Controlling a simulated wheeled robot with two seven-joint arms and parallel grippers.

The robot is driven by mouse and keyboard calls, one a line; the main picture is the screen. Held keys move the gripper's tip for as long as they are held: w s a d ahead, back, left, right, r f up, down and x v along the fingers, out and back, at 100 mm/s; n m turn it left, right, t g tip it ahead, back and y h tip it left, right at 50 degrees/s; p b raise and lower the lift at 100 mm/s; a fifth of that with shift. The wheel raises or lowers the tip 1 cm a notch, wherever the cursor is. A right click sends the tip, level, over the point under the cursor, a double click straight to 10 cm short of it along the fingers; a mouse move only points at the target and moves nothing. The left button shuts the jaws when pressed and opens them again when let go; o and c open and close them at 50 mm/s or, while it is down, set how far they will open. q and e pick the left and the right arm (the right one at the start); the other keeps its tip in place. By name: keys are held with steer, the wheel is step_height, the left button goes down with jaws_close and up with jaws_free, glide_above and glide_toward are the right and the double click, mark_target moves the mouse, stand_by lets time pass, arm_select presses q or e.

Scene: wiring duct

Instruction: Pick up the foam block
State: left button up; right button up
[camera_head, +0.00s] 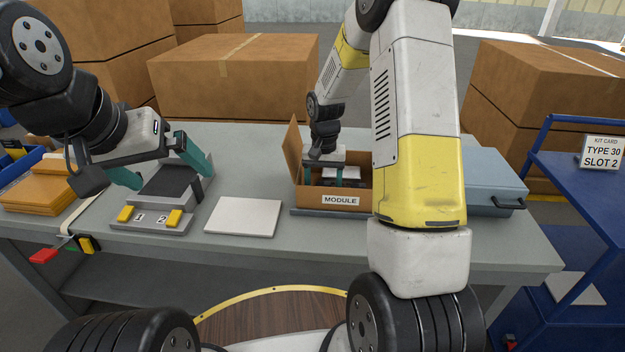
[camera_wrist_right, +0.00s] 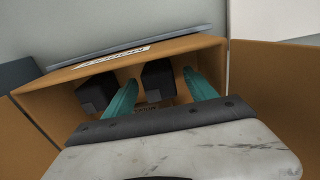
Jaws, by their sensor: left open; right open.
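The open cardboard box marked MODULE (camera_head: 300,190) stands on the table. Two dark blocks, apparently foam, sit inside it in the right wrist view: one block (camera_wrist_right: 158,80) lies between my fingers, the other block (camera_wrist_right: 98,92) lies left of the left finger. My right gripper (camera_wrist_right: 160,92) is open, its teal fingers reaching down into the box; contact with a block cannot be made out. In the head view the right gripper (camera_head: 345,178) is partly hidden by the box wall. My left gripper (camera_head: 160,170) is open over a grey fixture (camera_head: 148,223) with a dark top.
A white plate (camera_head: 242,217) lies between fixture and box. A blue-grey case (camera_head: 492,180) stands right of my right arm. A blue cart (camera_head: 575,190) carries a kit card. Box flaps flank the right gripper.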

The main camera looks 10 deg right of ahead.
steer(key=shift+f, duration=0.7)
steer(key=c, duration=1.4)
steer(key=shift+r, duration=0.1)
